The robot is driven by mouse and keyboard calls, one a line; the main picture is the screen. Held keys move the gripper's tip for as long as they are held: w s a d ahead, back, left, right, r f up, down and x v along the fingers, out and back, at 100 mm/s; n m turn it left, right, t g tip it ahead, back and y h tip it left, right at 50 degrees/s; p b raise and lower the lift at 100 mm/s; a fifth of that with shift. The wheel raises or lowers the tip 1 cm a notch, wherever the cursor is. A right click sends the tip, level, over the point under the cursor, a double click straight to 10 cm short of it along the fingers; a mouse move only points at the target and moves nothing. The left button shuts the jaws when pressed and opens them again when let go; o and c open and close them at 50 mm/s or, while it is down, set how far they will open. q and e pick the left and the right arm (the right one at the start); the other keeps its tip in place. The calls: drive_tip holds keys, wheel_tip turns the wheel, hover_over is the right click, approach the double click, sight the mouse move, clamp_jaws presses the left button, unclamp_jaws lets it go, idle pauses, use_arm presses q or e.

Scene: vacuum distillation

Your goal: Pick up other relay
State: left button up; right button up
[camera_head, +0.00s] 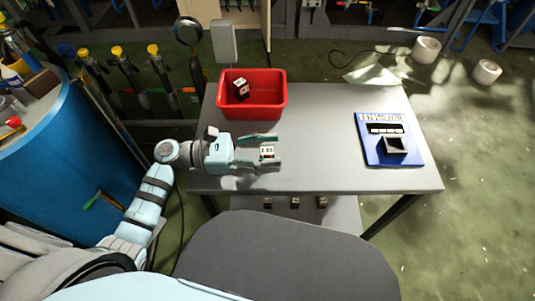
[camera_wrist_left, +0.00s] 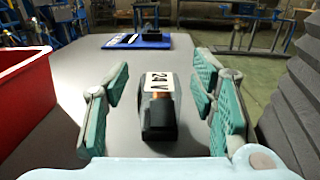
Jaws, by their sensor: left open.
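A relay (camera_head: 267,153) with a pale labelled top stands on the grey table between the fingers of my left gripper (camera_head: 260,152). In the left wrist view the relay (camera_wrist_left: 158,108) is dark with a white "24 V" label. The open green fingers of my left gripper (camera_wrist_left: 163,105) are on either side of it, with gaps. Another relay (camera_head: 241,89) sits in the red bin (camera_head: 252,113) at the back left of the table. A blue board (camera_head: 377,159) with a black square socket lies on the right. My right gripper is not in view.
The grey table (camera_head: 316,125) is clear between the bin and the blue board. Several small dark relay-like blocks (camera_head: 295,202) stand on the lower shelf. A blue barrel (camera_head: 75,160) stands at the left. White rolls (camera_head: 427,50) lie on the floor at the back right.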

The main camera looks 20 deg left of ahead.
use_arm(q)
clamp_jaws()
